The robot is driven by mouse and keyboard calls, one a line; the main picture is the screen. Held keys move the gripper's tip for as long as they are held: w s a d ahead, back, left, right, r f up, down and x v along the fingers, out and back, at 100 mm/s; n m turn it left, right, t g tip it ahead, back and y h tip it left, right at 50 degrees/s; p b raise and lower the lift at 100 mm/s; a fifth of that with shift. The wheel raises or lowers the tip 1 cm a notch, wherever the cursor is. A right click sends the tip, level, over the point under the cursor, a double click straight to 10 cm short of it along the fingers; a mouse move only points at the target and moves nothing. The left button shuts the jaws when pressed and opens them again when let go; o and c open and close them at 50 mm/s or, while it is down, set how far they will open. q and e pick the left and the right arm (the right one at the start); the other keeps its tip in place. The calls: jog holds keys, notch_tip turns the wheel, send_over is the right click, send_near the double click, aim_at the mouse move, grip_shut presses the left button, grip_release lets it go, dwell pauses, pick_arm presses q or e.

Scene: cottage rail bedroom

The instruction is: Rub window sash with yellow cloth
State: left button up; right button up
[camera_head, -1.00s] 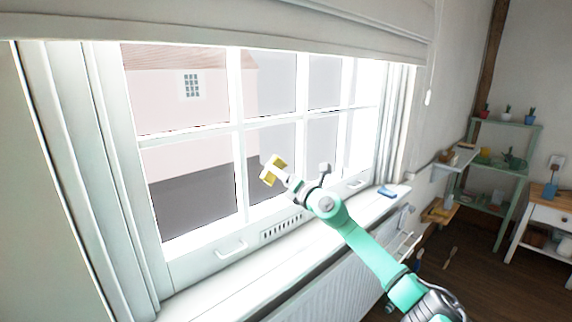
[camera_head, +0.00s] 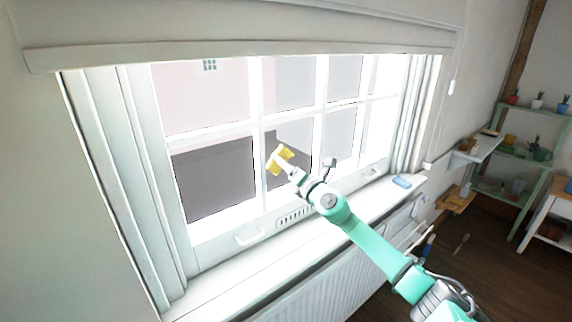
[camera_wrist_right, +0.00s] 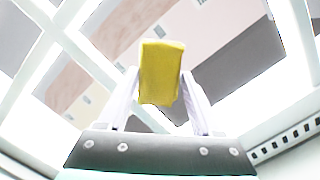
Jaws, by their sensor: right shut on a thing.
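The window sash (camera_head: 257,130) is a white frame with several panes and bars, and fills the middle of the head view. Its bars also show in the right wrist view (camera_wrist_right: 85,55). My right gripper (camera_head: 286,164) is raised in front of the sash. It is shut on the yellow cloth (camera_head: 279,158), which sits folded between the two pale fingers in the right wrist view (camera_wrist_right: 161,72). The cloth overlaps the lower panes near a vertical bar; I cannot tell whether it touches them. My left gripper is not in view.
A white sill (camera_head: 235,283) runs below the window, with a blue item (camera_head: 402,183) at its right end. A radiator (camera_head: 325,288) is under the sill. A blind (camera_head: 240,38) hangs above. A green shelf (camera_head: 520,155) with small pots stands at the right.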

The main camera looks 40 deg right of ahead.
aim_at(307, 149)
jog(key=d+b, duration=0.4)
jog(key=b, duration=0.1)
jog(key=d+b, duration=0.2)
jog(key=d, duration=0.1)
jog(key=shift+s+f, duration=0.1)
jog(key=shift+f, duration=0.2)
jog(key=shift+d+r+b, duration=0.15)
jog(key=shift+d+b, duration=0.85)
jog(key=shift+d, duration=0.05)
jog(key=shift+d+r+b, duration=0.1)
jog(key=shift+d+b, duration=0.45)
jog(key=shift+d, duration=0.9)
jog(key=shift+s, duration=0.1)
